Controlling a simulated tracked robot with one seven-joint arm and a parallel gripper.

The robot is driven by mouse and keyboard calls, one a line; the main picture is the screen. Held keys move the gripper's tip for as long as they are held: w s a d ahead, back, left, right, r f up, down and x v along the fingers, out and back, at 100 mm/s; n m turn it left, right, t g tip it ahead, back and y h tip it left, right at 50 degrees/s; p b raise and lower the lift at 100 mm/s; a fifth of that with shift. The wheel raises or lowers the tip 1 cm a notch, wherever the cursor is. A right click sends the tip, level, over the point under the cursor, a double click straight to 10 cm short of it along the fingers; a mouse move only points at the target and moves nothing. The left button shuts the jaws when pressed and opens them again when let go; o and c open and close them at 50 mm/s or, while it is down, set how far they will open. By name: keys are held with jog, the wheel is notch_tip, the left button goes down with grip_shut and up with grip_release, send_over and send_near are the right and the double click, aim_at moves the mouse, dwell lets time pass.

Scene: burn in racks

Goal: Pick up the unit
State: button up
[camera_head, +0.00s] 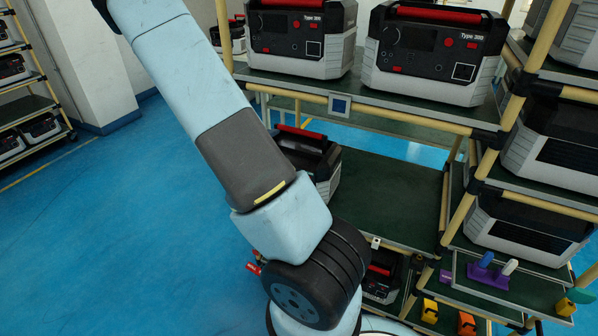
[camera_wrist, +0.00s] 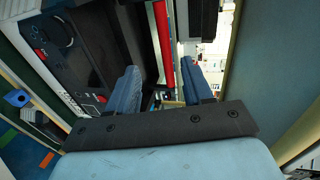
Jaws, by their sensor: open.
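In the wrist view my gripper (camera_wrist: 160,66) is open, its two blue fingers apart. A unit (camera_wrist: 75,45), with a dark front and light grey edges, fills the left of that view. Its red handle bar (camera_wrist: 162,42) appears between the lines of the fingers; I cannot tell how far ahead it is, and I see no contact. In the head view, similar units stand on the rack: one top left (camera_head: 300,38), one top right (camera_head: 436,50), and one on the middle shelf (camera_head: 322,160), partly hidden by my arm. My gripper is outside the head view. Which unit the wrist view shows is unclear.
The rack's green middle shelf (camera_head: 385,195) has bare room right of its unit. A side rack with more units (camera_head: 530,228) stands at right. Small coloured parts (camera_head: 490,265) lie on low trays. Blue floor (camera_head: 150,230) is open at left. A panel (camera_wrist: 255,60) stands close right of my fingers.

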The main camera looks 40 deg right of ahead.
aim_at(296, 132)
jog(key=shift+m+h, duration=0.3)
jog(key=shift+h, duration=0.2)
jog(key=x, duration=0.6)
jog(key=s+x, duration=0.1)
jog(key=x, duration=0.2)
jog(key=shift+d, duration=0.2)
jog(key=shift+s+f+x, duration=0.1)
jog(key=shift+s+x, duration=0.05)
jog(key=shift+x, duration=1.2)
jog(key=shift+s+f+x, duration=0.1)
jog(key=shift+f+x, duration=0.05)
jog(key=shift+x, duration=1.15)
grip_shut()
